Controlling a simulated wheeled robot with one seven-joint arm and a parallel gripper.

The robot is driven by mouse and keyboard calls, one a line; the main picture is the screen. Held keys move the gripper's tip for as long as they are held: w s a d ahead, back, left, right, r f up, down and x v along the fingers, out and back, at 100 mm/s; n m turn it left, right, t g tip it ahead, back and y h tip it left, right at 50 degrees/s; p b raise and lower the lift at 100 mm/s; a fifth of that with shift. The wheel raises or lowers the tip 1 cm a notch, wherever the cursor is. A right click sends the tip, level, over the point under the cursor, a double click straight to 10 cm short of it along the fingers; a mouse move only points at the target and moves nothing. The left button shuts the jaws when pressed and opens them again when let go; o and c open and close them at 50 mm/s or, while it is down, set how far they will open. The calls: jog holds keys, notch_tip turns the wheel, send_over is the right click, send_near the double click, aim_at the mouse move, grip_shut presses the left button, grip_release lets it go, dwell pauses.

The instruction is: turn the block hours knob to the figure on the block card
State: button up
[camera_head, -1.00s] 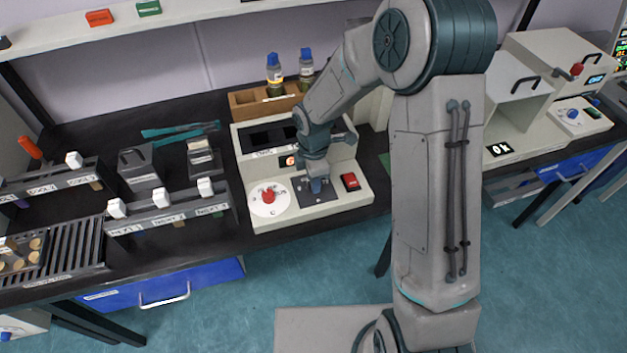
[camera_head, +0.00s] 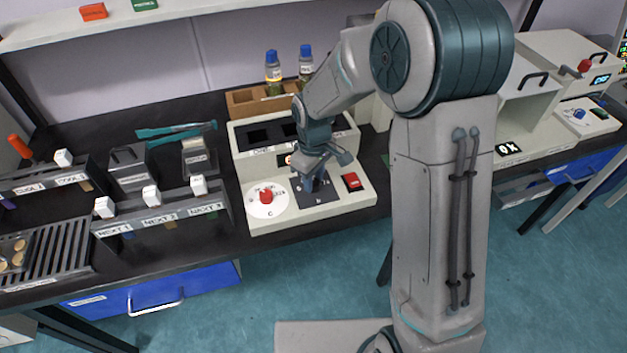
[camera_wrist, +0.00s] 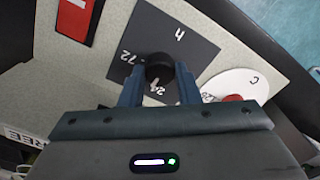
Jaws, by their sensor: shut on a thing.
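My gripper (camera_wrist: 159,88) is shut on the knob, one finger on each side. In the head view my gripper (camera_head: 309,182) points down onto the dark plate on the pale block unit (camera_head: 330,208), and it hides the knob there. I cannot tell which figure the knob points to. I cannot make out a block card for certain.
A white dial with a red knob (camera_head: 266,195) sits left of my gripper, and a red switch (camera_head: 352,181) sits right. Behind stand two blue-capped bottles (camera_head: 272,66) in a wooden holder. Racks with white-tagged pieces (camera_head: 152,195) fill the bench to the left.

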aim_at(314, 181)
jog(key=m+b, duration=0.1)
jog(key=m, duration=0.2)
jog(key=shift+m, duration=0.4)
jog(key=m+b, duration=0.1)
jog(key=m, duration=0.2)
jog(key=shift+m, duration=0.3)
jog(key=m, duration=0.3)
jog(key=shift+m+b, duration=0.3)
jog(key=shift+b, duration=0.05)
jog(key=shift+m, duration=1.6)
jog(key=o, duration=1)
jog(key=shift+c, duration=0.2)
notch_tip(314, 181, up, 14)
